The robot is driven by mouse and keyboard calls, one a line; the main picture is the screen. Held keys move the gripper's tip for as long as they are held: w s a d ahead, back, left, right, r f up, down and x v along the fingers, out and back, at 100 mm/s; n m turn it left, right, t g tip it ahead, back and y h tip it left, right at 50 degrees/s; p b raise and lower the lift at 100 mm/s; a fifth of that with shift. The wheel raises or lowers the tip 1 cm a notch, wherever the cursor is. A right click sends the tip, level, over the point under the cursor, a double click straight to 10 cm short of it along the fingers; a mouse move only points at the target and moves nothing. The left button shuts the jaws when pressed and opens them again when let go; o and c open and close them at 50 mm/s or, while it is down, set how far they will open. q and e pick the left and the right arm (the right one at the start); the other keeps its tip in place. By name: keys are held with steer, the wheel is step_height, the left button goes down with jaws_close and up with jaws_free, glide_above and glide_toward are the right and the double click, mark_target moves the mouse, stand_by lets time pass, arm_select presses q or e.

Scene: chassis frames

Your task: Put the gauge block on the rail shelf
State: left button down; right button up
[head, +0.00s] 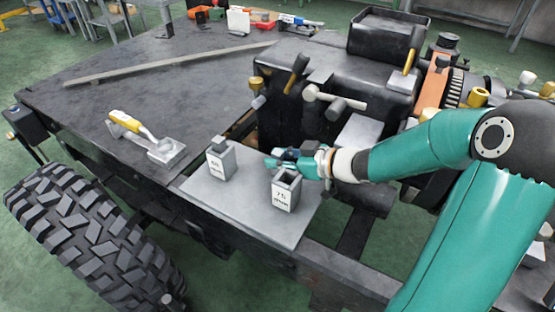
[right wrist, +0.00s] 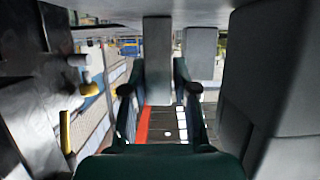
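Two grey gauge blocks stand upright on a pale grey plate (head: 243,212) at the chassis edge; I cannot tell if this plate is the rail shelf. The front block (head: 286,194) is marked 75; the other block (head: 222,164), to its left, has a mark I read as 60. My right gripper (head: 268,162) is just behind the 75 block, pointing left toward the other. In the right wrist view, which looks upside down, its fingers (right wrist: 158,90) are apart with a grey block (right wrist: 158,55) showing between them; contact is unclear. My left gripper is not in view.
A black engine unit with a yellow-handled lever (head: 297,72) and a grey hammer-shaped part (head: 335,100) rises behind the gripper. A large tyre (head: 92,245) stands at front left. The middle deck is mostly clear.

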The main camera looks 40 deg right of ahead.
steer(key=shift+s+a+f, duration=0.15)
steer(key=shift+s+f, duration=0.05)
steer(key=shift+f, duration=0.45)
steer(key=shift+r, duration=0.2)
steer(key=p+v, duration=0.1)
steer(key=v, duration=0.2)
steer(key=p+v, duration=0.2)
steer(key=v, duration=0.2)
steer(key=r+p+v, duration=0.1)
steer(key=v, duration=0.3)
steer(key=shift+w+d, duration=0.25)
steer(key=shift+w, duration=0.05)
steer(key=shift+s+d+r, duration=0.15)
steer(key=shift+s+r, duration=0.1)
steer(key=shift+s, duration=0.2)
